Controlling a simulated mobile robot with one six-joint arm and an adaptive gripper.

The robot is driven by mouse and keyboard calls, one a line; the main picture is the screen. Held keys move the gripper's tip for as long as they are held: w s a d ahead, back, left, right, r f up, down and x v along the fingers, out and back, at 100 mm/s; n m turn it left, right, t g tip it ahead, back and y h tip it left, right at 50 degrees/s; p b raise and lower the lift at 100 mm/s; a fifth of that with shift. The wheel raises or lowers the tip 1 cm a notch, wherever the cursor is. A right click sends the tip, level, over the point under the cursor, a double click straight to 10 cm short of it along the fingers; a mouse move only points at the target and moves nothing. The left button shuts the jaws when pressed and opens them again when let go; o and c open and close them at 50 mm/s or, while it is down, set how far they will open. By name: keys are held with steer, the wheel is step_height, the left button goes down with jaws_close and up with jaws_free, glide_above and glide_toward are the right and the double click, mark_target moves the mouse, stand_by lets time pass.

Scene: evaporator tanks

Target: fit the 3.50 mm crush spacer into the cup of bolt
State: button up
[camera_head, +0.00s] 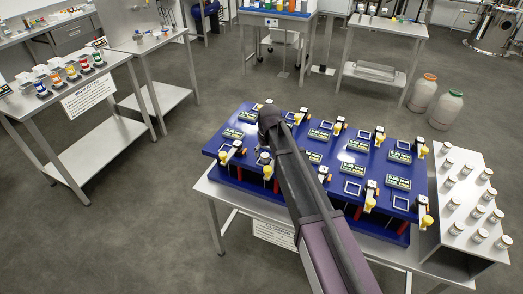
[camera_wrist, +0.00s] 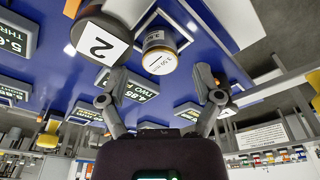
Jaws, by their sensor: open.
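The crush spacer (camera_wrist: 160,52), a short pale cylinder with a gold rim and a label reading about 3.50 mm, shows at the upper middle of the wrist view. It is by a white square outline on the blue board (camera_wrist: 225,55). My gripper (camera_wrist: 160,92) is open, its two fingers spread apart, with the spacer seen beyond the gap between them. I see no contact. A dark round part with a white tag "2" (camera_wrist: 99,43) is left of the spacer. In the head view my arm hides much of the board's middle; I cannot make out the bolt's cup.
The blue board (camera_head: 240,118) carries several stations with yellow parts and green-lit displays. A side shelf (camera_head: 461,228) at right holds several white cylinders. A steel table (camera_head: 100,85) with coloured items stands at left. Open floor (camera_head: 130,230) lies at front left.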

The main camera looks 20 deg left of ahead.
step_height(320, 180, up, 9)
steer(key=s+p, duration=0.1)
steer(key=p, duration=0.7)
steer(key=shift+d, duration=0.45)
steer(key=shift+f, duration=0.1)
stand_by(0.3)
steer(key=s+d+m, duration=0.2)
steer(key=s+d, duration=0.3)
steer(key=d, duration=0.8)
steer(key=s+d+m+g, duration=0.1)
steer(key=s+d+m, duration=0.2)
steer(key=d, duration=1.1)
steer(key=s+d+m+h, duration=0.1)
steer(key=s+d+m, duration=0.2)
steer(key=s+d, duration=0.4)
steer(key=d, duration=0.6)
steer(key=shift+s+d, duration=0.3)
steer(key=shift+d, duration=0.1)
steer(key=shift+f, duration=0.2)
steer(key=shift+f+b, duration=0.7)
steer(key=shift+b, duration=0.05)
